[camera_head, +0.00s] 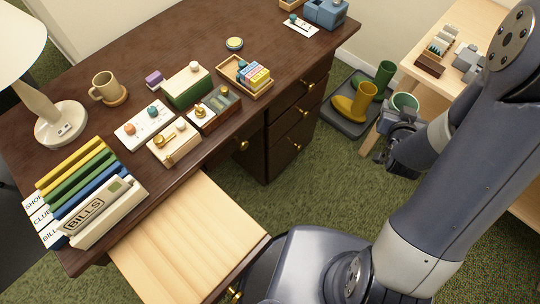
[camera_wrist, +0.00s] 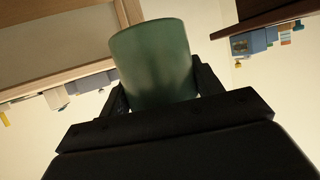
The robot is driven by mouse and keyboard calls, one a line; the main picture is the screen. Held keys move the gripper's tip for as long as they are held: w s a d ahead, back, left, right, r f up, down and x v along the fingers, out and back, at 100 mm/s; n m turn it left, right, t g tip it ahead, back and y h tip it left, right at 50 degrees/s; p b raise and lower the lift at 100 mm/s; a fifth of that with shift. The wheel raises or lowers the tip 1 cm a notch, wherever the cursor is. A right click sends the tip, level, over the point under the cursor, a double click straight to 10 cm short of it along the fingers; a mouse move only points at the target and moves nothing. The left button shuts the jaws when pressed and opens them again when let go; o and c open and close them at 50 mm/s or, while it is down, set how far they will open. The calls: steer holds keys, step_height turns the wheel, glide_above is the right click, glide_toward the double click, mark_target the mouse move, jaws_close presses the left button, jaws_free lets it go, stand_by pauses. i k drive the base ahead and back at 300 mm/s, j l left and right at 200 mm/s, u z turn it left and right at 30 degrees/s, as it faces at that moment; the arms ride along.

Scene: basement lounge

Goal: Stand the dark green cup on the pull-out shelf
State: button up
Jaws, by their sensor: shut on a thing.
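The dark green cup (camera_head: 405,101) is held in my gripper (camera_head: 384,142) at the right, beside the light wooden table. In the wrist view the cup (camera_wrist: 152,62) sits between the two black fingers of my gripper (camera_wrist: 155,92), which are shut on it. Its lower part is hidden by the gripper. The pull-out shelf (camera_head: 190,240), a pale wooden board, extends from the front of the dark desk at lower left. Its visible top is bare. My gripper is well to the right of the shelf and apart from it.
The dark desk (camera_head: 205,50) carries a lamp (camera_head: 58,122), a tan mug (camera_head: 106,88), upright folders (camera_head: 95,200), small boxes and a tray. Green and yellow boots (camera_head: 352,103) stand on a dark mat. The light table (camera_head: 470,25) holds several items. Green carpet lies between.

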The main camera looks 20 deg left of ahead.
mark_target(166, 244)
steer(key=k+u, duration=0.15)
steer(key=k, duration=0.35)
steer(key=k+j+u, duration=0.15)
steer(key=k, duration=0.35)
steer(key=u, duration=2.35)
steer(key=l+u, duration=0.1)
steer(key=l, duration=0.4)
steer(key=k+l+u, duration=0.15)
steer(key=l, duration=0.3)
steer(key=k+l+u, duration=0.1)
steer(key=l, duration=0.4)
steer(key=k+l, duration=0.1)
steer(key=l, duration=1)
steer(key=k+l, duration=0.15)
steer(key=l, duration=0.45)
steer(key=i, duration=0.3)
